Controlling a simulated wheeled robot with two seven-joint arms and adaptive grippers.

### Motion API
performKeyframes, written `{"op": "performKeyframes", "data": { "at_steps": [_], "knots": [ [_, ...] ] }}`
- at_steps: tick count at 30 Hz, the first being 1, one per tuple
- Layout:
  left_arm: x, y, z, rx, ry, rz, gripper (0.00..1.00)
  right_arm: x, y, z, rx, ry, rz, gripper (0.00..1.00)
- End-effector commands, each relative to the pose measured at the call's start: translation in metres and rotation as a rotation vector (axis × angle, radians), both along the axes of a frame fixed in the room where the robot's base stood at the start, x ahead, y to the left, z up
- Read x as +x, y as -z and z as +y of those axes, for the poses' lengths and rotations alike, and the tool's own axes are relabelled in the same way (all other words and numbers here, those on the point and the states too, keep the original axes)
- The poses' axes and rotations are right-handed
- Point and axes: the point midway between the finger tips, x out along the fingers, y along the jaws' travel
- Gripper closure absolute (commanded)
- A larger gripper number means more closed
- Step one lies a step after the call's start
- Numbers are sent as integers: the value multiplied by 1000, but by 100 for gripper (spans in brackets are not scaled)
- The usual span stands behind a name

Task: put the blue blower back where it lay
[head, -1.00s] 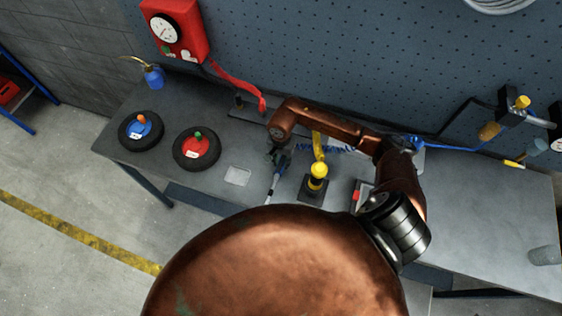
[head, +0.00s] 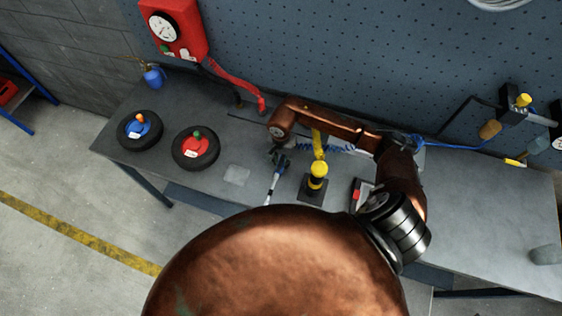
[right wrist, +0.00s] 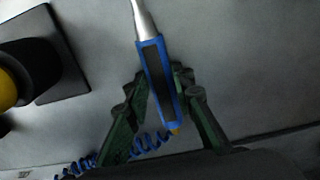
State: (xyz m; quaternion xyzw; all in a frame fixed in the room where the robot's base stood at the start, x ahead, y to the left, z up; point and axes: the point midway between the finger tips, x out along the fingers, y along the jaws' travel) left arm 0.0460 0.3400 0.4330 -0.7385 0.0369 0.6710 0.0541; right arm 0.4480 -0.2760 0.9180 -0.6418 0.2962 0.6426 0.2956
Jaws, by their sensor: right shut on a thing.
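The blue blower (right wrist: 158,75) has a dark grip panel and a silver nozzle, which points up in the right wrist view. In the head view its nozzle (head: 273,185) points toward the bench's front edge. My right gripper (head: 280,158) is shut on the blower's blue body; its green fingers (right wrist: 162,88) lie on both sides of it in the right wrist view. A blue coiled hose (right wrist: 148,142) shows behind the blower. I cannot tell whether the blower touches the bench (head: 215,105). My left gripper is not in view.
A yellow-topped post on a black base (head: 311,192) stands close to the right of the blower. Two tyres, with a blue hub (head: 140,129) and a red hub (head: 196,149), lie to the left. A pale square (head: 237,175) lies between. The bench's right part is mostly clear.

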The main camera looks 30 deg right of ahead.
Motion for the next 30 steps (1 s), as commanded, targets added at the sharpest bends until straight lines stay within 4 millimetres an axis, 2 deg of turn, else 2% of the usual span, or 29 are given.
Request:
{"op": "performKeyframes", "data": {
  "at_steps": [11,12,18,21,30],
  "knots": [
    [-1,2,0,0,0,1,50,-2,3,1,0,-1,4,100],
    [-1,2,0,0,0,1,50,-2,3,1,0,-1,4,76],
    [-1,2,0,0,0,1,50,-2,3,0,0,0,3,62],
    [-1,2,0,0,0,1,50,-1,2,0,-1,0,2,57],
    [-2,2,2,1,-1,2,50,0,-2,-1,-1,0,0,57]
  ]
}}
